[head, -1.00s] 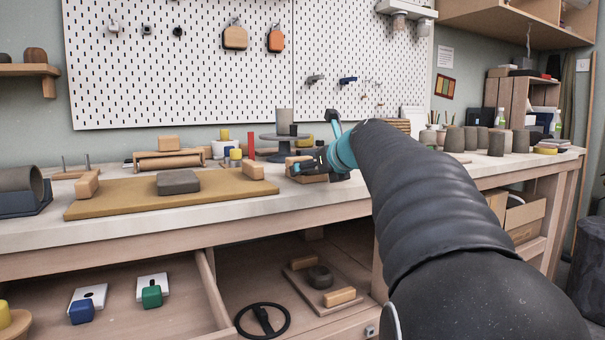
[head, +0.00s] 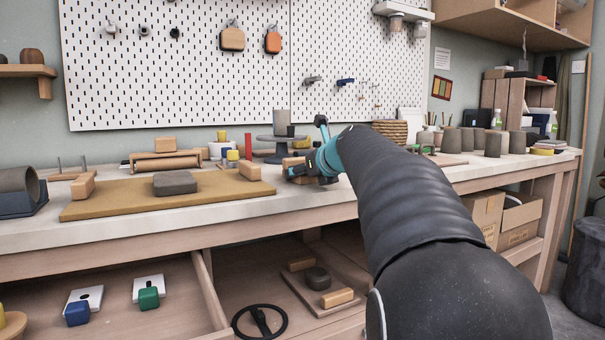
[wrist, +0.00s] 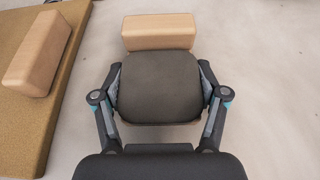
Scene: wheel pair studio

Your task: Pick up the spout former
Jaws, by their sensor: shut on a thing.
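My gripper (wrist: 160,82) is shut on a dark grey-brown block with rounded corners, seemingly the spout former (wrist: 160,98). In the wrist view its two fingers press on the left and right sides of the block. I cannot tell whether the block touches the surface below. A pale wooden block (wrist: 159,31) lies just beyond it. In the head view my gripper (head: 306,174) is low over the bench in front of the turntable, and the held block is hidden or too small to make out.
The bench (head: 225,211) carries a tan board (head: 118,203) with a grey slab (head: 175,183) and wooden blocks, left of my gripper. A dark turntable (head: 280,139) stands behind it. Several grey cylinders (head: 492,144) stand at right. An open drawer (head: 115,315) is below.

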